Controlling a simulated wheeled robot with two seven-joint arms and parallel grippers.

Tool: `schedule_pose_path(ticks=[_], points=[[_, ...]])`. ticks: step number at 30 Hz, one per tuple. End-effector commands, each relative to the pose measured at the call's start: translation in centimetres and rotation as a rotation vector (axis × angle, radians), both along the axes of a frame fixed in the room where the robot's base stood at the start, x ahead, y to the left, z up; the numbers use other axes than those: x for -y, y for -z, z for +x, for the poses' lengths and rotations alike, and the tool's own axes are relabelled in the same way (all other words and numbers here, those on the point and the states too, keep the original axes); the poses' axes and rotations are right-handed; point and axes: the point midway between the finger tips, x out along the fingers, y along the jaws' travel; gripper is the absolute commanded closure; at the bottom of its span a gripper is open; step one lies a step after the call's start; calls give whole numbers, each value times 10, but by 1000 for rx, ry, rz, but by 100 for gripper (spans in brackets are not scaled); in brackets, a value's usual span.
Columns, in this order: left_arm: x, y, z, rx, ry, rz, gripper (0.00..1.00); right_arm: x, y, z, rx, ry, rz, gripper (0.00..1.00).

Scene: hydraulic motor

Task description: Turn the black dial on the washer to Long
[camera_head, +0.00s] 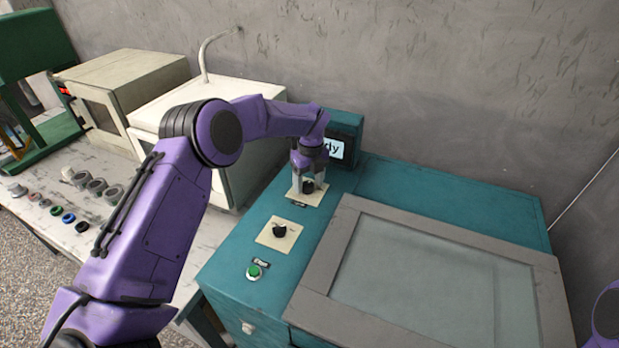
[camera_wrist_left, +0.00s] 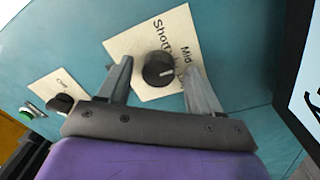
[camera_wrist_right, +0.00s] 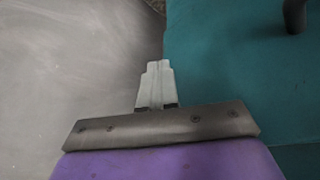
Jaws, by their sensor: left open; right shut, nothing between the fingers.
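The black dial (camera_wrist_left: 157,70) sits on a cream label plate (camera_wrist_left: 128,48) on the teal washer (camera_head: 225,265). "Short" and "Mid" are readable on the plate; I cannot read "Long". A white mark on the dial points right in the left wrist view, on the side of "Mid". My left gripper (camera_head: 307,188) is open, with its fingers on either side of the dial; I cannot tell whether they touch it. In the head view the fingers partly hide the dial. My right gripper (camera_wrist_right: 158,66) is shut and empty, seen only in its wrist view.
A second black dial (camera_head: 279,230) on its own plate and a green button (camera_head: 254,272) are nearer the front. A display (camera_head: 336,148) stands just behind the left gripper. A grey-framed lid (camera_head: 345,225) lies to the right. A white box (camera_head: 230,160) stands left of the washer.

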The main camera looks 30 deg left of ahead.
Motion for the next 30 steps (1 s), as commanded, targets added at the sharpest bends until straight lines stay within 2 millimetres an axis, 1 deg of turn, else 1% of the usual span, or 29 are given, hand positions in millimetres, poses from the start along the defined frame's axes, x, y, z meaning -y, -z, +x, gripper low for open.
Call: schedule_pose_path(ticks=[3,8,11,12,13,14,23,30], points=[[0,3,0,1,0,0,36,0,-1,0,0,0,0,100],[0,4,0,1,0,0,36,0,-1,0,0,0,0,100],[0,4,0,1,0,0,65,0,-1,0,0,0,0,100],[0,4,0,1,0,0,78,0,-1,0,0,0,0,100],[0,4,0,1,0,0,88,0,-1,0,0,0,0,100],[0,4,0,1,1,0,92,0,-1,0,0,0,0,100],[0,4,0,2,28,1,91,0,3,0,0,0,0,100],[0,6,0,3,152,-1,91,0,15,0,0,0,0,100]])
